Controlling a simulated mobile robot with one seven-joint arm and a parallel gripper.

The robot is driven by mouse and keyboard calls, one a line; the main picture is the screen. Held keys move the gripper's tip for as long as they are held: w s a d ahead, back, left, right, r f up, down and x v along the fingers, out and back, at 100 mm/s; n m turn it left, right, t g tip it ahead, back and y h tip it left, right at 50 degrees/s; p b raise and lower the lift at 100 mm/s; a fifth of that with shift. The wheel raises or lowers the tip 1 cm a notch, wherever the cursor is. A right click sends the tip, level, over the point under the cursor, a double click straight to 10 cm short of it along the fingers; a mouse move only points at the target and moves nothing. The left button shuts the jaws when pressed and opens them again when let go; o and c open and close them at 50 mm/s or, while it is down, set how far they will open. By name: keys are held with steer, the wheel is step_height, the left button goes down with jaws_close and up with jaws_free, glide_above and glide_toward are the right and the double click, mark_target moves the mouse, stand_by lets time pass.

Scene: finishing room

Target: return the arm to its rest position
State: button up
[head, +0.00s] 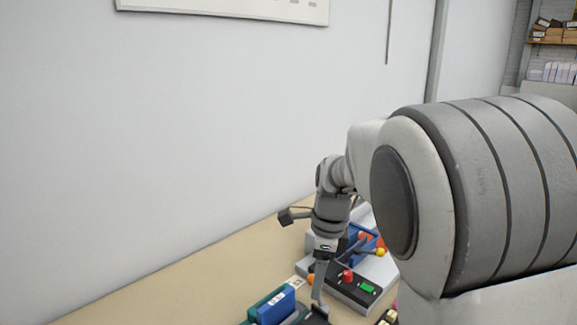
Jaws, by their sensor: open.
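My arm reaches down from the right side of the head view. My gripper (319,292) points down over the bench at the lower middle. One finger shows clearly, and it is open. I see nothing held between the jaws. I cannot tell whether the fingertip touches anything below.
A blue and green item (275,307) stands close left of the gripper. The beige bench (190,280) is bare to the left, against a white wall (180,120). Shelves (555,42) are far right.

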steer(key=s+d+r+n+t, duration=0.2)
steer(key=s+d+r+n, duration=0.2)
steer(key=s+n, duration=0.6)
steer(key=s+d+r+n+t+h, duration=0.1)
steer(key=s+d+r+n+t, duration=0.2)
steer(key=s+n, duration=0.7)
steer(key=shift+s+d+r, duration=0.35)
steer(key=shift+s+r, duration=0.15)
steer(key=shift+s, duration=0.3)
